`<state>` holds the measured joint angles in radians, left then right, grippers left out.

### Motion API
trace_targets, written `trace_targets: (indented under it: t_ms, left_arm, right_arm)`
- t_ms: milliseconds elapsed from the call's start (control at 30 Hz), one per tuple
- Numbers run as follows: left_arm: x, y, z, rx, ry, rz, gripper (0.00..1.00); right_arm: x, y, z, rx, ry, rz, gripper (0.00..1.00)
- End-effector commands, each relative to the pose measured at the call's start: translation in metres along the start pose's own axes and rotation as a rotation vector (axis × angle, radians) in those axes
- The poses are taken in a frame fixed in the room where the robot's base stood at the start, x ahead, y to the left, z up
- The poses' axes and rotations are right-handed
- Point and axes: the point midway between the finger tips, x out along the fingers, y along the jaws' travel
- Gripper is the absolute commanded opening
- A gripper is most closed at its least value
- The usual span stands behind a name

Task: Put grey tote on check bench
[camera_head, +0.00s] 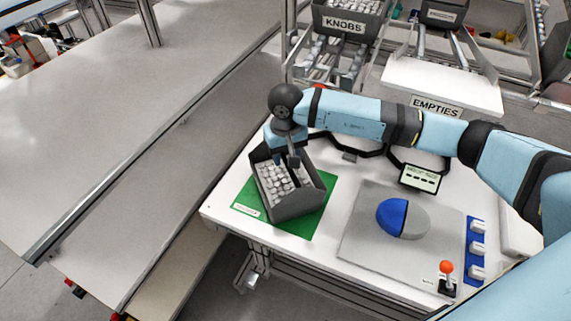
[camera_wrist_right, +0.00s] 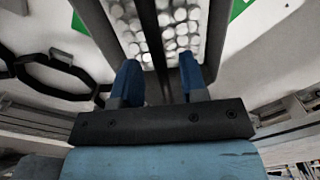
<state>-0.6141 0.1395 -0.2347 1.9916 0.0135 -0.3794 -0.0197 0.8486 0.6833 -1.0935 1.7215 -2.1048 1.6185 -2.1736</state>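A grey tote (camera_head: 292,203) full of small pale round parts stands on a green mat (camera_head: 313,213) at the left end of a white bench (camera_head: 224,202). My right gripper (camera_head: 288,160) points down at the tote's far end. In the right wrist view its two blue fingers (camera_wrist_right: 157,82) are apart, with a dark bar of the tote (camera_wrist_right: 152,40) running between them and visible gaps beside it. No frame shows the fingers pressing on it. My left gripper is out of view. No readable label marks a check bench.
KNOBS bins (camera_head: 345,22) and an EMPTIES chute (camera_head: 437,88) stand behind. A long grey surface (camera_head: 90,110) at left is clear.

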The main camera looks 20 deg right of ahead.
Motion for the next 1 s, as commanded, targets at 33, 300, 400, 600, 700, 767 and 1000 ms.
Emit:
trace_targets:
  t_ms: [33, 300, 400, 600, 700, 767, 1000]
  left_arm:
    - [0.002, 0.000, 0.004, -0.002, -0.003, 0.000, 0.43]
    - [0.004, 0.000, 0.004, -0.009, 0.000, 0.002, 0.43]
    - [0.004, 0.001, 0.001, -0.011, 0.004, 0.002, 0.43]
    - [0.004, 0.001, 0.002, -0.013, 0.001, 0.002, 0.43]
    - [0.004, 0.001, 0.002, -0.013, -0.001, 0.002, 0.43]
    - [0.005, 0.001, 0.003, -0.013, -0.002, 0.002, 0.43]
    - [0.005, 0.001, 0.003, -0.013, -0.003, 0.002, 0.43]
  right_arm:
    - [-0.011, 0.001, -0.001, 0.000, 0.006, 0.000, 0.40]
    - [-0.062, 0.000, -0.001, 0.001, 0.003, 0.000, 0.40]
    - [-0.072, 0.000, -0.001, 0.000, 0.002, 0.000, 0.40]
    - [-0.079, 0.000, 0.000, 0.000, 0.000, 0.000, 0.40]
    - [-0.079, 0.000, 0.000, 0.000, 0.000, 0.000, 0.40]
    - [-0.079, 0.000, 0.000, 0.000, 0.000, 0.000, 0.40]
    - [-0.079, 0.000, 0.001, 0.001, -0.001, -0.002, 0.40]
